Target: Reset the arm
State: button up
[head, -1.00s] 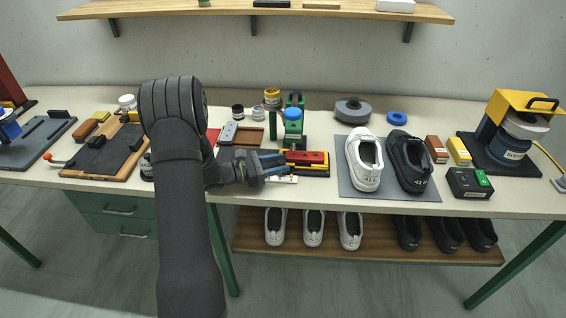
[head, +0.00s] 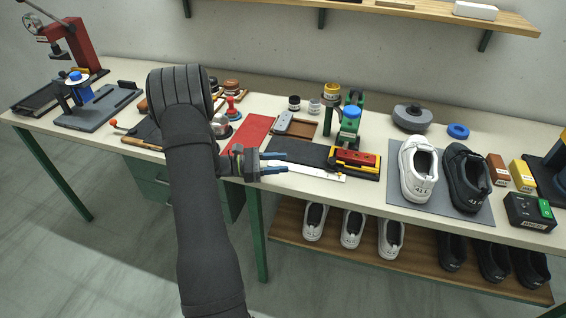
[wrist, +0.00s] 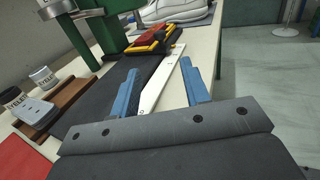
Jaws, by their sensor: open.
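My gripper (head: 284,162) is open, with its blue fingers pointing right over the front edge of the bench. In the wrist view its two blue fingers (wrist: 160,98) stand apart with nothing held between them. A white ruler-like strip (head: 316,173) lies along the front edge of the black mat (head: 292,151), beyond and below the fingers. The strip also shows between the fingertips in the wrist view (wrist: 164,79). I cannot tell the exact height of the fingers above it.
A red and yellow block (head: 355,161) sits right of the mat, by a green stand (head: 349,124). White and black shoes stand on a grey mat (head: 450,217) further right. A red sheet (head: 250,133) and a wooden tray (head: 299,128) lie behind the gripper. A shelf (head: 400,12) hangs above.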

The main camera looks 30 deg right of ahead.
aim_at(332, 159)
jog(key=x, duration=1.7)
jog(key=shift+w+d, duration=0.1)
jog(key=shift+w, duration=0.15)
